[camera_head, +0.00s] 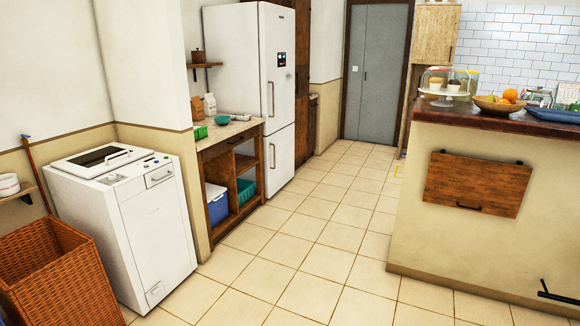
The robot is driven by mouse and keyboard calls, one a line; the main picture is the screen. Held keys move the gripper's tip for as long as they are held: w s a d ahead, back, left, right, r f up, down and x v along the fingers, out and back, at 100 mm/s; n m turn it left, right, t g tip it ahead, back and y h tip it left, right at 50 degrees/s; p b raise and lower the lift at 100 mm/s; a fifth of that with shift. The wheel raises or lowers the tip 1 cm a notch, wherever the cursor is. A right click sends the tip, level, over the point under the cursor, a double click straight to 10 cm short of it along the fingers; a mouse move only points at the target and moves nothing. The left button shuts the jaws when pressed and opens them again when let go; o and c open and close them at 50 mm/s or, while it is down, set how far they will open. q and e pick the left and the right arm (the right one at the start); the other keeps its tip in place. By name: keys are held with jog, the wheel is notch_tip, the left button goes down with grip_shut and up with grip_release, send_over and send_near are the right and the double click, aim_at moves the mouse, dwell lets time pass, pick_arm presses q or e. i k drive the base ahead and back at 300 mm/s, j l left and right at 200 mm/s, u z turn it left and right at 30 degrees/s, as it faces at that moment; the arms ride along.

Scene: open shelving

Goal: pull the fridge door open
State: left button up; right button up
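The white fridge (232,75) stands against the left wall, beyond a low wooden counter. Its front faces right, toward the aisle. The upper door (284,85) and the lower door (284,160) both look closed. The upper door has a vertical handle (271,99) and a small dark display. The lower door has its own vertical handle (272,155). Both handles are on the near side of the doors.
A white washing machine (128,222) and wicker basket (62,280) stand at the near left. The wooden counter (232,136) adjoins the fridge's near side. A kitchen island (480,250) bounds the right. The tiled floor (325,225) between is clear. A black bar (556,297) shows at lower right.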

aim_at(277, 23)
jog(key=i, duration=1.05)
jog(key=i+l, duration=0.1)
jog(key=i, duration=1.95)
jog(key=i+l+u, duration=0.1)
jog(key=i, duration=0.95)
jog(key=i+l, duration=0.15)
jog(key=i, duration=0.85)
